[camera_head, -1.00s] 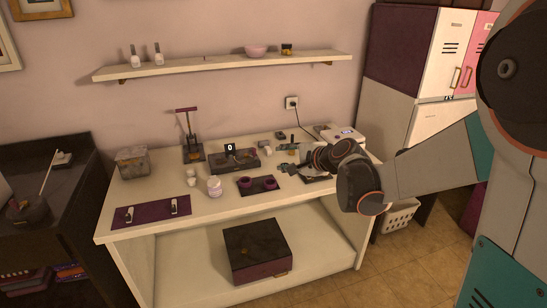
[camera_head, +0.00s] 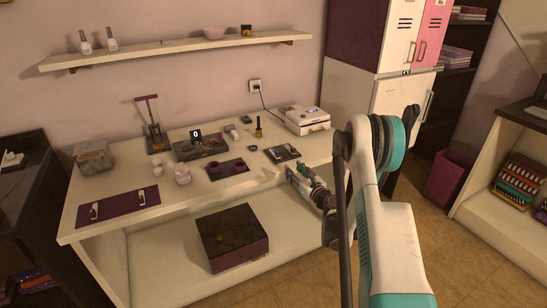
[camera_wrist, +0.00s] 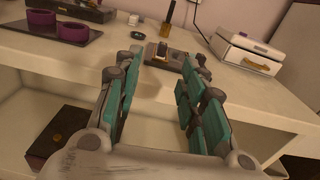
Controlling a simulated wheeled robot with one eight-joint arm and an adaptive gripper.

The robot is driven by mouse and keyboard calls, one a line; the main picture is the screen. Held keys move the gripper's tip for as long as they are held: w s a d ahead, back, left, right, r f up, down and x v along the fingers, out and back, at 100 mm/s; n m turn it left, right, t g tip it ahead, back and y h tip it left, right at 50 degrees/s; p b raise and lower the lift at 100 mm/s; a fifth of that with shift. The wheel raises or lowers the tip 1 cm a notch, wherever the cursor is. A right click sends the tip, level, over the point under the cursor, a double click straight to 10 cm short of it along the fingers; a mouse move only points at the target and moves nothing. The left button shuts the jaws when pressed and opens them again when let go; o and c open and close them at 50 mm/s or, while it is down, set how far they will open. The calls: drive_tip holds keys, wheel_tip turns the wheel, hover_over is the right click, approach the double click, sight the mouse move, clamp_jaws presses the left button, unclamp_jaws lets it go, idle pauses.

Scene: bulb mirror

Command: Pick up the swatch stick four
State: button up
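I cannot make out a stick numbered four in either view. Small pale and gold pieces lie on a dark tray (camera_head: 282,153) at the right front of the white table; they are too small to identify. In the wrist view this dark tray (camera_wrist: 168,58) lies ahead, between and beyond my fingertips. My gripper (camera_head: 298,178) is at the table's front edge, just in front of the tray. In the wrist view my gripper (camera_wrist: 166,66) has its teal-padded fingers wide apart with nothing between them.
A white boxy device (camera_head: 306,120) stands behind the tray, with a dark bottle (camera_head: 258,128) to its left. A dark box (camera_head: 232,238) is on the lower shelf. A purple bin (camera_head: 444,178) stands on the floor at right.

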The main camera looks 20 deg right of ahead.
approach(279, 153)
drive_tip(key=shift+w+a+f+m+p, duration=0.1)
drive_tip(key=shift+w+f+m+p, duration=0.1)
drive_tip(key=shift+w, duration=0.4)
drive_tip(key=shift+w+a+f+m+p, duration=0.1)
drive_tip(key=shift+w+a+f+p, duration=0.05)
drive_tip(key=shift+w, duration=0.45)
drive_tip(key=shift+w+a+r+b, duration=0.1)
drive_tip(key=shift+w+b, duration=0.55)
drive_tip(key=shift+w, duration=0.8)
drive_tip(key=shift+w+r+b, duration=0.1)
drive_tip(key=shift+w+b, duration=0.55)
drive_tip(key=shift+w, duration=0.85)
drive_tip(key=c, duration=0.8)
